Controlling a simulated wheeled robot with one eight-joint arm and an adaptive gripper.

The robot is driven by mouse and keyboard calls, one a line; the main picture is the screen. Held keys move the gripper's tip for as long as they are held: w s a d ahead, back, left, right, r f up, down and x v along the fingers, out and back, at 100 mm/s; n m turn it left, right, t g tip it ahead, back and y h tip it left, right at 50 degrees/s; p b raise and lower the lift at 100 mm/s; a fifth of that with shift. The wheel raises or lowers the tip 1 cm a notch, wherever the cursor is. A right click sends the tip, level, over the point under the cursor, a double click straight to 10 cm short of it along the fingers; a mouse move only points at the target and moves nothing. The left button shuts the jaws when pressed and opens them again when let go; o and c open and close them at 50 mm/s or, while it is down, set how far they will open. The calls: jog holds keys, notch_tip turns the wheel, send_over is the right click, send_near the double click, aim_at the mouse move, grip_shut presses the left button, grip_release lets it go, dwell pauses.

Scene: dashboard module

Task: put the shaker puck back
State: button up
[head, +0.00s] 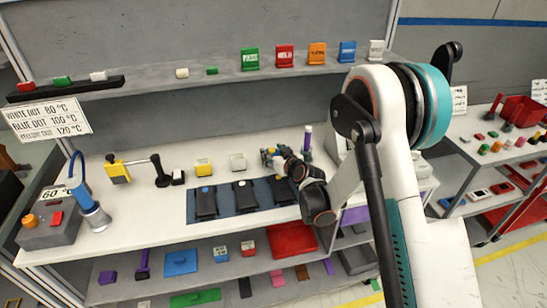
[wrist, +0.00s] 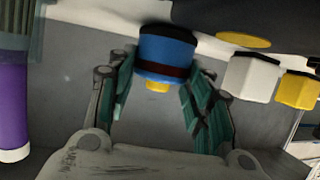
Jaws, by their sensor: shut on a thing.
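A blue round puck (wrist: 168,50) with a dark band and a small yellow nub shows between the fingertips in the wrist view. I take it to be the shaker puck. My gripper (head: 270,157) is shut on it, one finger on each side. In the head view the gripper is low over the bench, behind the right-hand black module (head: 282,190); the puck is mostly hidden there by the fingers. In the wrist view a dark module with a yellow dot (wrist: 243,40) is close to the puck. I cannot tell if the puck touches the bench.
A purple bottle (head: 308,138) stands just right of the gripper. White (head: 238,162) and yellow (head: 203,166) blocks stand to its left. Black modules lie on a blue mat (head: 222,205). A heater box (head: 48,232) is at far left. An upper shelf (head: 210,80) runs behind.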

jog(key=shift+f, duration=0.25)
jog(key=shift+f, duration=0.1)
jog(key=o, duration=1.6)
